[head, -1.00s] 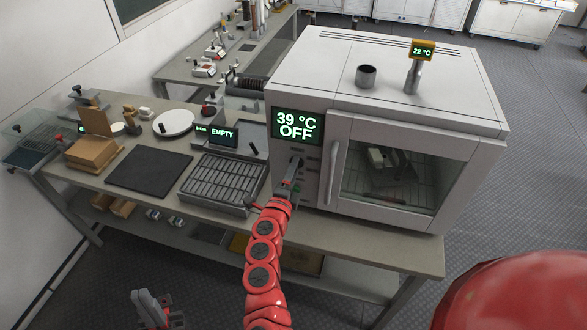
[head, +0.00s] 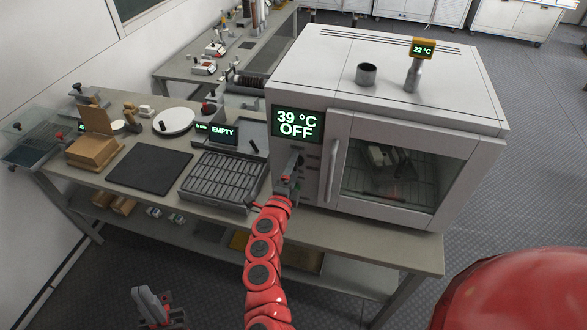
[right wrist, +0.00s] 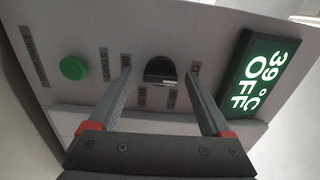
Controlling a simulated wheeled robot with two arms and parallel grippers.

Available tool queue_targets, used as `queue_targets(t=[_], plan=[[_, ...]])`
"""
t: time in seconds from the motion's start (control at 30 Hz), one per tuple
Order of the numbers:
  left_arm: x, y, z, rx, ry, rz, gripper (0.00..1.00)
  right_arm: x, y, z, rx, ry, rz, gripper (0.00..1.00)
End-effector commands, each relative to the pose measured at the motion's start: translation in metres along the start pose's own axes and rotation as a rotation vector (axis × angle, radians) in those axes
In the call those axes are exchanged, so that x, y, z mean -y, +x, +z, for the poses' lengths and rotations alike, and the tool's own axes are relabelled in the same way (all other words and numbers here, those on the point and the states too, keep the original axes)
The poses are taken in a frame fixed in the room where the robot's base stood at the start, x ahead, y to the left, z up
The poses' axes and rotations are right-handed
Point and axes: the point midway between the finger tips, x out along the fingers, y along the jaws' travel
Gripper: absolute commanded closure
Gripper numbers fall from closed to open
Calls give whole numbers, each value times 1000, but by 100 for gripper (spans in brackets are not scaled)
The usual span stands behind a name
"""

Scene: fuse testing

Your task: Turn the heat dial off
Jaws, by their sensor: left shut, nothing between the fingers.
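The heat dial (right wrist: 160,71) is a dark round knob on the oven's front panel, with small labels around it. The display (head: 297,123) above it reads 39 °C OFF; it also shows in the right wrist view (right wrist: 261,75). My right gripper (head: 291,172) is at the panel just below the display. In the right wrist view its fingers (right wrist: 160,82) are apart, one on each side of the dial, with gaps visible; contact cannot be told. In the head view the gripper largely hides the dial. My left gripper (head: 152,306) is shut and empty at bottom left, away from the oven.
The white oven (head: 455,110) has a glass door with a vertical handle (head: 333,172) right of the panel. A green START button (right wrist: 74,68) sits beside the dial. A slotted metal tray (head: 222,180) and dark mat (head: 150,168) lie left on the bench.

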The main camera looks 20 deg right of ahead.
Motion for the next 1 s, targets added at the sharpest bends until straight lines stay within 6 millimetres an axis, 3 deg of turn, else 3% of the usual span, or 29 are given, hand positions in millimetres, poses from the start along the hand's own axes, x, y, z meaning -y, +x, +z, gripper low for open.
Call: queue_targets(t=[0.17, 0.33, 0.7, 1.0], plan=[[0, -1, 0, 0, 0, 0, 100, 0, -1, 0, 0, 1, 0, 18], [0, -8, 2, 0, 0, 0, 100, -3, -17, 2, 4, 3, 1, 18], [-2, -33, 6, 0, 0, 0, 100, -3, -95, 1, 4, 1, 0, 18], [-2, -35, 6, 0, 0, 0, 100, 0, -150, 1, 6, -1, -1, 18]])
